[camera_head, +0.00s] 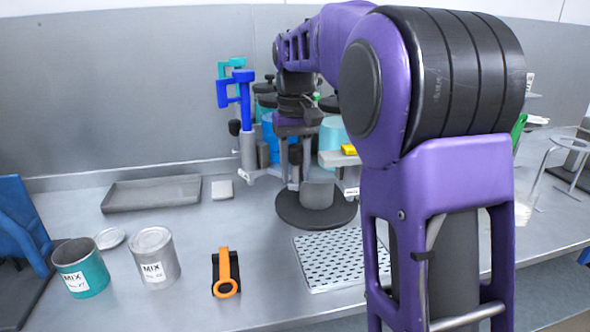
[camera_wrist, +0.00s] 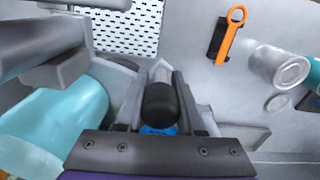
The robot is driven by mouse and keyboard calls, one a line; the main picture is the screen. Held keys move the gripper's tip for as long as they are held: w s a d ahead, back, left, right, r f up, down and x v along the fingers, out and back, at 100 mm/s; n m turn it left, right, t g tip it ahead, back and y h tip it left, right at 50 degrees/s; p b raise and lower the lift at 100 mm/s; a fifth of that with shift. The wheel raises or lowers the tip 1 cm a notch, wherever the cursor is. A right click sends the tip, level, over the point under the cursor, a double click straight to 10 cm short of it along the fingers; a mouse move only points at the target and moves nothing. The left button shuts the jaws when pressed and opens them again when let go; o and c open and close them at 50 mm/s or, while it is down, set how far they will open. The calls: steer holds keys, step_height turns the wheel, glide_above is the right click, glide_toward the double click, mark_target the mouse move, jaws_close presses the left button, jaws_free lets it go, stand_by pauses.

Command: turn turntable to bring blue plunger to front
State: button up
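The turntable is a rack on a round dark base (camera_head: 316,208), with arms carrying several plungers and drums. A blue cylinder (camera_head: 270,140) stands in the rack, partly hidden by my arm. My gripper (camera_wrist: 160,90) points down into the rack, its fingers apart with a black rounded knob (camera_wrist: 160,104) between them. Contact with the knob is unclear. A bit of blue (camera_wrist: 158,130) shows beside the knob. My wrist hides much of the rack in the head view.
A perforated mat (camera_head: 340,259) lies before the turntable. An orange-handled tool (camera_head: 226,280), a grey MIX can (camera_head: 155,262), a teal MIX can (camera_head: 82,270) and a grey tray (camera_head: 152,193) stand to the left. A large teal cylinder (camera_wrist: 60,120) is close to my gripper.

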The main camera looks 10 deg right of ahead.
jaws_close()
stand_by(1.1)
